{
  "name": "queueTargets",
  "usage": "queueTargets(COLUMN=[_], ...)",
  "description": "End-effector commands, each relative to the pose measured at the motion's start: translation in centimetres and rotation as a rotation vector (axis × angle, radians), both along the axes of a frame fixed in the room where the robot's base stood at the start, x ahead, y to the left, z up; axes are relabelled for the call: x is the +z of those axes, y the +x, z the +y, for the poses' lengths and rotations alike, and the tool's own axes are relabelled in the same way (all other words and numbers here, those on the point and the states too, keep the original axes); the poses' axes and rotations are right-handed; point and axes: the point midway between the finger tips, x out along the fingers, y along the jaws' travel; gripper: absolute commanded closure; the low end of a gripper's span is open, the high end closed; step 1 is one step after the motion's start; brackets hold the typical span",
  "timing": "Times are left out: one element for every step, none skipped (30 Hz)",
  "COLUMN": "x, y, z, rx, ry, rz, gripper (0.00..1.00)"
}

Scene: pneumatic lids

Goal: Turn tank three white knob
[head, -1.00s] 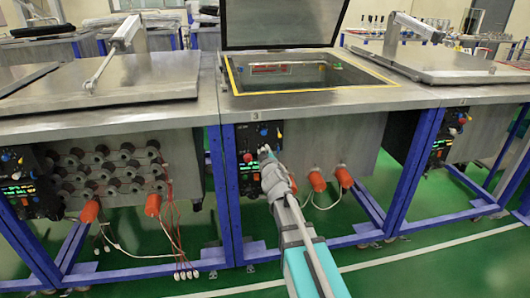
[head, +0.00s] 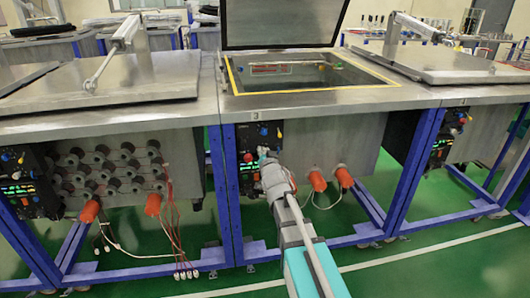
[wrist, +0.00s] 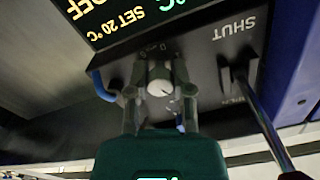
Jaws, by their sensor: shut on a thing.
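The white knob (wrist: 160,88) sits on the dark control panel (wrist: 205,70) in the wrist view. My gripper (wrist: 158,72) has a finger on either side of the knob and is shut on it. In the head view my gripper (head: 264,158) is at the front panel (head: 247,140) of the middle tank, marked 3. My own gripper hides the knob there. A pale pointer line shows on the knob's face, but its exact setting is hard to read.
A lit display (wrist: 120,15) and a dark lever (wrist: 262,120) near the word SHUT flank the knob. A red knob (head: 248,157) is left of my gripper. Orange plugs (head: 317,181) hang at right. The middle tank's lid (head: 280,22) is raised.

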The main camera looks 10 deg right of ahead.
Motion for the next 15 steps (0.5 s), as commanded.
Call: queueTargets(x=[0.02, 0.02, 0.03, 0.04, 0.03, 0.04, 0.05, 0.05, 0.05, 0.05, 0.05, 0.06, 0.06, 0.06, 0.07], y=[0.04, 0.05, 0.05, 0.05, 0.05, 0.05, 0.06, 0.06, 0.06, 0.06, 0.06, 0.06, 0.07, 0.06, 0.07], z=[-0.08, -0.08, -0.09, -0.08, -0.09, -0.08, -0.08, -0.08, -0.08, -0.08, -0.08, -0.09, -0.09, -0.09, -0.09], rx=[-0.001, -0.001, -0.001, -0.001, -0.001, -0.002, -0.002, -0.001, -0.001, -0.001, -0.001, -0.001, -0.001, -0.001, -0.001], ry=[0.046, 0.074, 0.11, 0.137, 0.163, 0.195, 0.22, 0.242, 0.271, 0.29, 0.309, 0.332, 0.345, 0.356, 0.371], rz=[0.001, 0.001, 0.0, 0.0, 0.0, 0.001, 0.001, 0.001, 0.001, 0.001, 0.001, 0.001, 0.0, 0.0, 0.0], gripper=[1.0, 1.0, 1.0, 1.0, 1.0, 1.0, 1.0, 1.0, 1.0, 1.0, 1.0, 1.0, 1.0, 1.0, 1.0])
